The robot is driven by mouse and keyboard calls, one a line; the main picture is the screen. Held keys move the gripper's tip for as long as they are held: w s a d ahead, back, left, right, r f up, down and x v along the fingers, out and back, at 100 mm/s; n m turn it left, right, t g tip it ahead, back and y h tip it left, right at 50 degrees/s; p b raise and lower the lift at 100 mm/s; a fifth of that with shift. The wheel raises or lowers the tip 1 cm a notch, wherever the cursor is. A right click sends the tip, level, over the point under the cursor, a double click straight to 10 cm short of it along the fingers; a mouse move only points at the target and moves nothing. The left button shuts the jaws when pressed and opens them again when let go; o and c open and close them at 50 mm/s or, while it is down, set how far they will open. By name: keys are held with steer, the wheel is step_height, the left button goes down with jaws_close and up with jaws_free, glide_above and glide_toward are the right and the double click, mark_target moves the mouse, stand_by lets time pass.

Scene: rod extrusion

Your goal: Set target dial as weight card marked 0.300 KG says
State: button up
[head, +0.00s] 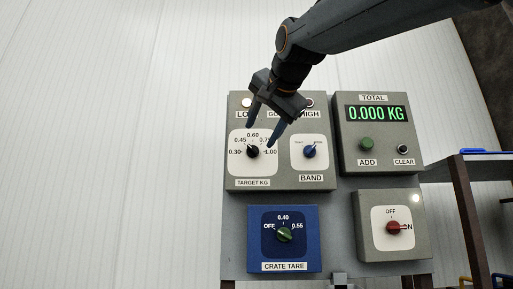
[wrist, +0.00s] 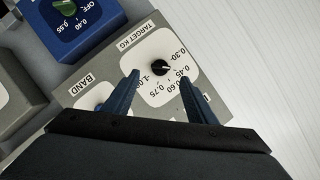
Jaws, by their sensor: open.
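The target dial is a black knob (head: 252,151) on a white plate labelled TARGET KG, with marks from 0.30 to 1.00. It also shows in the wrist view (wrist: 160,69). Its small white pointer seems to face near 0.45, but it is too small to read surely. My gripper (head: 260,137) is open in front of the upper part of this plate. In the wrist view my gripper (wrist: 159,74) has its fingers spread on either side of the knob, with no visible grip on it. I see no weight card marked 0.300 KG in either view.
The blue BAND knob (head: 309,152) is close on the right. Below are the green CRATE TARE knob (head: 284,234) and a red OFF/ON knob (head: 393,228). The TOTAL display (head: 377,113) reads 0.000 KG, above ADD (head: 367,144) and CLEAR (head: 402,149) buttons. The left is bare wall.

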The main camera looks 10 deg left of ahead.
mark_target(253, 148)
steer(key=shift+p+x, duration=1.1)
steer(key=shift+x, duration=2.7)
steer(key=shift+r, duration=0.1)
steer(key=c, duration=1.1)
